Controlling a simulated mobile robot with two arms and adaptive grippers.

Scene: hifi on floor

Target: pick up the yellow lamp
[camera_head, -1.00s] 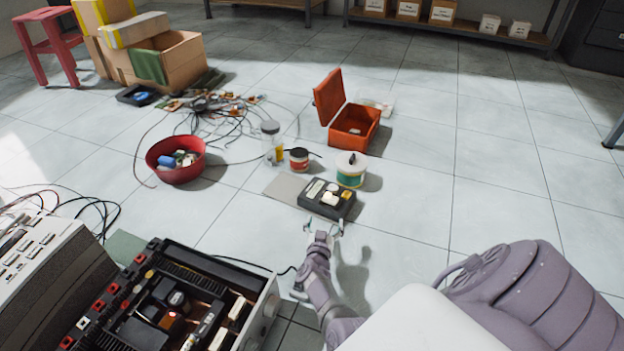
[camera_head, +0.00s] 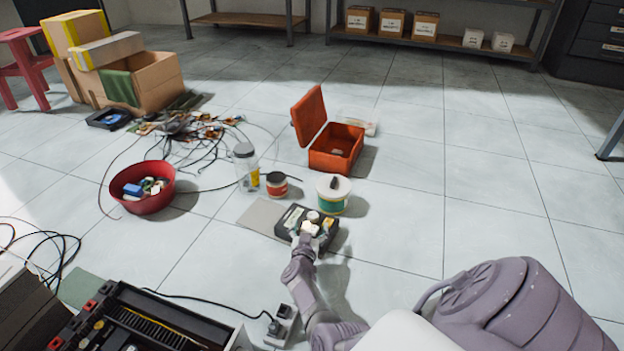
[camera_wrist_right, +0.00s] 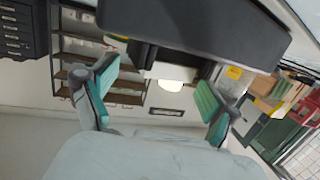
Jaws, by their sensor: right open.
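The dark box (camera_head: 290,222) on the floor carries several small pale and yellow parts on its top. A small yellow part (camera_head: 328,222), perhaps the yellow lamp, sits at its right side; it is too small to be sure. My right gripper (camera_head: 305,238) is at the near edge of the box and hides part of its top. In the right wrist view its two teal-padded fingers are spread apart. A glowing pale dome (camera_wrist_right: 171,86) on a white base shows between them, under the dark box; I cannot tell contact. My left gripper is not in view.
Behind the box stand a white-lidded tub (camera_head: 333,195), a small red-labelled jar (camera_head: 277,185) and a clear jar (camera_head: 246,165). An open orange case (camera_head: 335,148) lies beyond. A red bowl (camera_head: 143,188) and loose cables are left. The floor on the right is clear.

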